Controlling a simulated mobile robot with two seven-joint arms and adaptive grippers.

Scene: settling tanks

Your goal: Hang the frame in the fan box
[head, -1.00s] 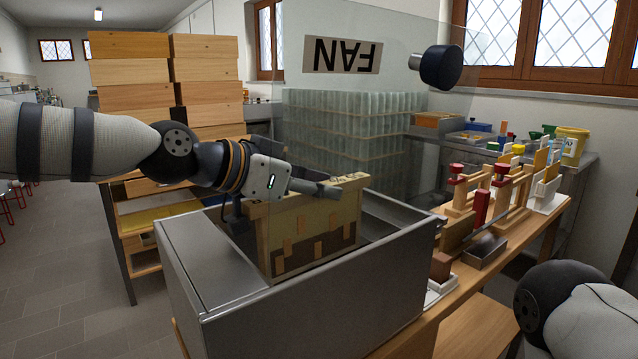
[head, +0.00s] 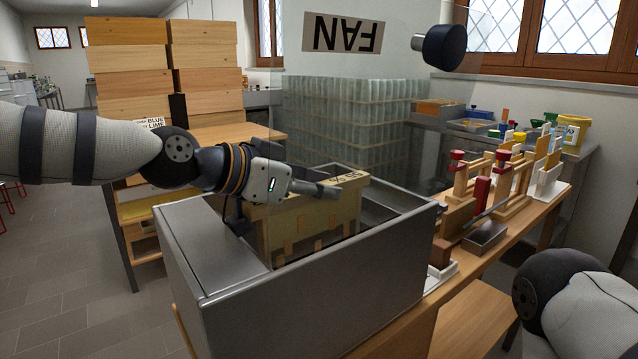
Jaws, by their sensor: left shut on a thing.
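The frame (head: 318,222) is a pale yellow wooden frame with a labelled top bar and darker patches lower down. My left gripper (head: 316,190) is shut on its top bar from the left. The frame stands roughly upright inside the open grey metal fan box (head: 320,300), its lower part hidden by the front wall. Its top bar is above the box rim. I cannot tell whether it rests on any support.
Stacked wooden boxes (head: 205,58) stand behind on the left. Glass jars (head: 345,118) are stacked behind the box. A bench with red-knobbed wooden clamps (head: 480,190) and a small metal tray (head: 484,240) lies to the right. A black-ended cylinder (head: 443,47) juts out above.

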